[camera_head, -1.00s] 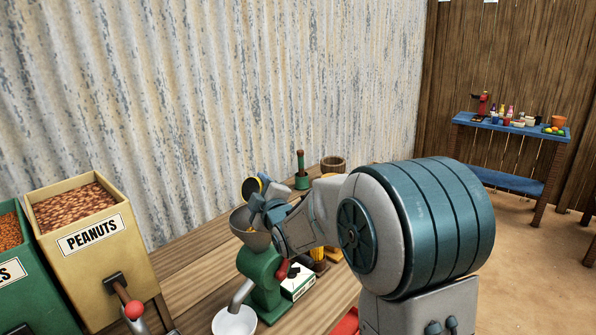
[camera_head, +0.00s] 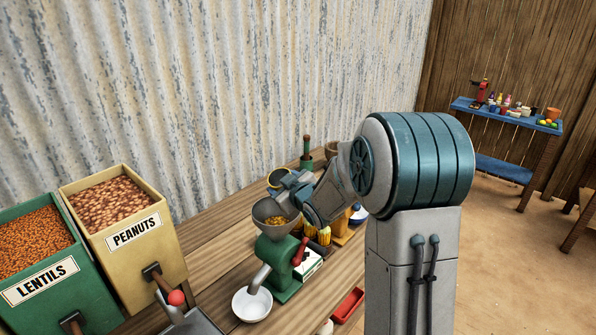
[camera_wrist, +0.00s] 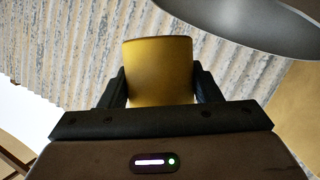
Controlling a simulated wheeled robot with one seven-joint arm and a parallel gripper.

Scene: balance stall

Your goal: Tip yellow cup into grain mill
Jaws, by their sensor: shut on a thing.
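The yellow cup (camera_wrist: 160,72) is held between both fingers of my gripper (camera_wrist: 163,90) in the wrist view. In the head view the cup (camera_head: 271,181) is small and partly covered by my gripper, above the back rim of the mill's hopper. Yellowish grain (camera_head: 277,221) shows inside the hopper. The hopper's rim (camera_wrist: 270,32) appears to fill the wrist view's upper right corner.
A white bowl (camera_head: 252,305) sits under the mill's spout. The peanuts bin (camera_head: 155,262) and lentils bin (camera_head: 75,293) stand at left. A red tray (camera_head: 348,305) lies front right. The corrugated wall is close behind the table.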

